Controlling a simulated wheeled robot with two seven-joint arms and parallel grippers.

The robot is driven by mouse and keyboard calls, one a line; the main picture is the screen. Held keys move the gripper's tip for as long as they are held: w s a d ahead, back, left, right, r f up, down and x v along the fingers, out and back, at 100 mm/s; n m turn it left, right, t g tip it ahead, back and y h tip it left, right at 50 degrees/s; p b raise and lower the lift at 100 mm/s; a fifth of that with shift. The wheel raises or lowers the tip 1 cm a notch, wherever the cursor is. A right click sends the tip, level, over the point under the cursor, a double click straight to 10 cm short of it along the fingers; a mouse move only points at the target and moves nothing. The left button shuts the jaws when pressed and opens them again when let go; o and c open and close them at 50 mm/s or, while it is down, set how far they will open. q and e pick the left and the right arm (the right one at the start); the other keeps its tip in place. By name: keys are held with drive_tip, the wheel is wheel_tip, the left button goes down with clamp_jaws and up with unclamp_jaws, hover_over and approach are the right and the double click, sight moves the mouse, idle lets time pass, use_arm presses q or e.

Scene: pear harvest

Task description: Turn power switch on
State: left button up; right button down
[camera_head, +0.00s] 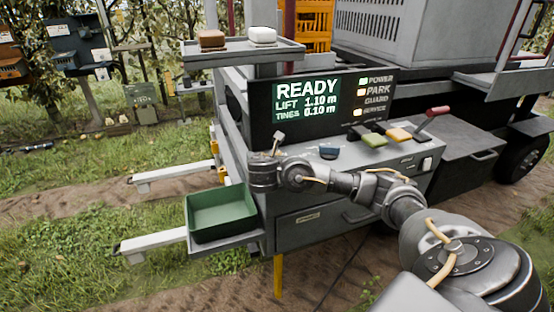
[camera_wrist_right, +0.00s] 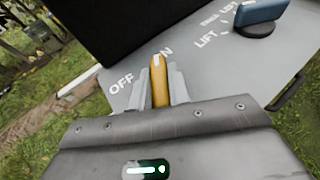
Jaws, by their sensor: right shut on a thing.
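The power switch (camera_wrist_right: 158,84) is an ochre lever with a white mark at its tip, on the grey console (camera_wrist_right: 135,90). In the right wrist view it lies between the two fingers of my right gripper (camera_wrist_right: 160,86), which is shut on it. Its tip covers part of the ON label and points that way; the OFF label is left of it. In the head view my right gripper (camera_head: 277,145) is at the console's left end, and the switch is hard to make out. The display (camera_head: 305,101) reads READY, with a green lamp beside POWER. My left gripper is not in view.
A blue knob (camera_head: 329,152), green and orange controls and a red-handled lever (camera_head: 432,117) are further right on the console. A green tray (camera_head: 221,212) stands below at the left. A shelf (camera_head: 240,50) with two small blocks is above the console.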

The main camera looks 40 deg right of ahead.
drive_tip(key=c, duration=1.3)
unclamp_jaws()
drive_tip(key=shift+a, duration=0.1)
drive_tip(key=shift+s+a+r, duration=0.15)
drive_tip(key=shift+s+a, duration=0.1)
drive_tip(key=shift+a, duration=0.05)
drive_tip(key=v, duration=0.2)
drive_tip(key=p+v, duration=0.1)
drive_tip(key=v, duration=0.2)
drive_tip(key=shift+r, duration=0.3)
drive_tip(key=p+v, duration=0.4)
drive_tip(key=p, duration=0.6)
drive_tip(key=shift+a, duration=0.1)
drive_tip(key=shift+s+a+f+p, duration=0.15)
drive_tip(key=shift+s+p, duration=0.15)
drive_tip(key=shift+p, duration=0.4)
